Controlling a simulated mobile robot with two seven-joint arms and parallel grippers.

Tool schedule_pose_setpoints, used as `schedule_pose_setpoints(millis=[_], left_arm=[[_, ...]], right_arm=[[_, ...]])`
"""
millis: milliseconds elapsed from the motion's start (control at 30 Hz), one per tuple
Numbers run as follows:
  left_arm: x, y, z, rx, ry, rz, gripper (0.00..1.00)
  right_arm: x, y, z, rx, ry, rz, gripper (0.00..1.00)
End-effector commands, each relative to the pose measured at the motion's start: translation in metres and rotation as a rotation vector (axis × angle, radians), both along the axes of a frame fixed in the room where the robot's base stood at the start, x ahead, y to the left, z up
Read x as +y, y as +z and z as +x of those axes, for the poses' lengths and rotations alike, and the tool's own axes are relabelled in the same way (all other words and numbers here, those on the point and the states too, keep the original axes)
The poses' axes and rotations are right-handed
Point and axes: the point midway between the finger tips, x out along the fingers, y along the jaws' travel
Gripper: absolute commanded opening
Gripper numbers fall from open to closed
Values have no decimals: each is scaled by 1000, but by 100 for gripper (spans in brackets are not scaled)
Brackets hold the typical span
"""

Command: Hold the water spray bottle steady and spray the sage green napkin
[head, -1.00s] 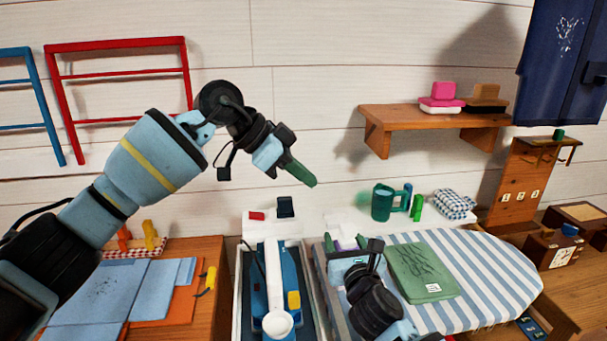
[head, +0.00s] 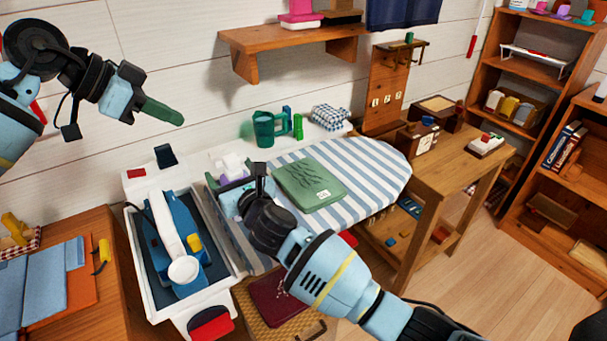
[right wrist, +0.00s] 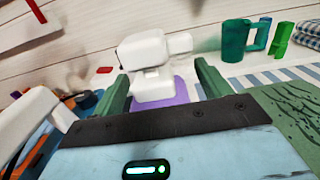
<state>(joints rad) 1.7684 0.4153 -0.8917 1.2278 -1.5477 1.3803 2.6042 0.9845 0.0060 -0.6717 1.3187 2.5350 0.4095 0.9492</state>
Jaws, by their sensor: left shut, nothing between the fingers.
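The folded sage green napkin (head: 300,180) lies flat on the striped ironing board (head: 372,165); its edge also shows in the right wrist view (right wrist: 292,112). A white spray head on a purple body, apparently the water spray bottle (right wrist: 155,62), stands upright at the board's left end; it also shows in the head view (head: 230,164). My right gripper (right wrist: 160,82) is open, its green fingers on either side of the bottle in the picture; contact cannot be told. My left gripper (head: 162,112) is shut and empty, raised at the upper left.
A green mug (head: 263,130) and a blue checked cloth (head: 330,117) sit behind the board. A blue and white iron-like device (head: 172,240) lies in a white tray at left. A wooden shelf (head: 290,42) is on the wall. A wooden table (head: 450,160) stands right of the board.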

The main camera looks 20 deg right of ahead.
Motion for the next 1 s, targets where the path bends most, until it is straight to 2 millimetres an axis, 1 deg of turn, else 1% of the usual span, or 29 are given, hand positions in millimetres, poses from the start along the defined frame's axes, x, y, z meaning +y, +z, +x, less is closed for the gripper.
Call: schedule_pose_setpoints(millis=[267,433,567,1000], left_arm=[[0,0,0,0,0,0,0],[0,0,0,0,0,0,0],[0,0,0,0,0,0,0],[0,0,0,0,0,0,0]], right_arm=[[0,1,-1,-2,0,1,76],[-4,0,-12,-3,1,-1,76],[-9,0,-28,-1,1,0,76],[-31,0,-91,0,1,0,76]])
